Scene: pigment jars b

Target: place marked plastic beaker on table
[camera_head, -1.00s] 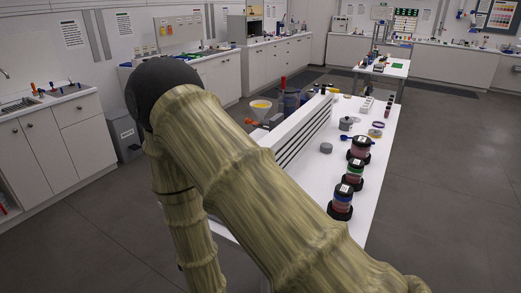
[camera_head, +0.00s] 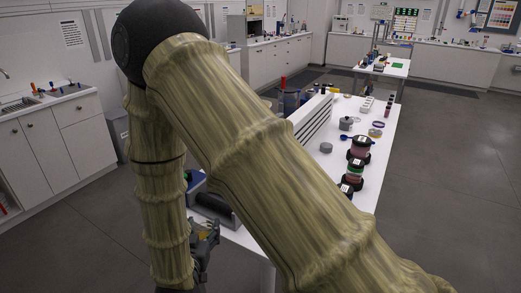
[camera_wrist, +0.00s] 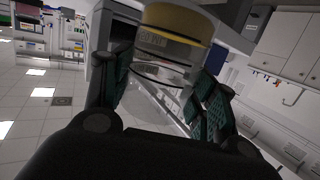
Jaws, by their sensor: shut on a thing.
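My gripper (camera_wrist: 158,92) is shut on a clear plastic beaker (camera_wrist: 165,62) with a wide yellow band at one end, seen between the two fingers in the wrist view. The beaker looks tilted in that view. In the head view my gripper (camera_head: 204,243) hangs low beside the near left end of the white table (camera_head: 322,170). I see no contact between beaker and table.
Dark-lidded jars with coloured bands (camera_head: 360,147) stand along the table's right side. A grey pot (camera_head: 346,123) and a grey disc (camera_head: 326,147) stand farther left. Open floor (camera_head: 440,190) lies to the right.

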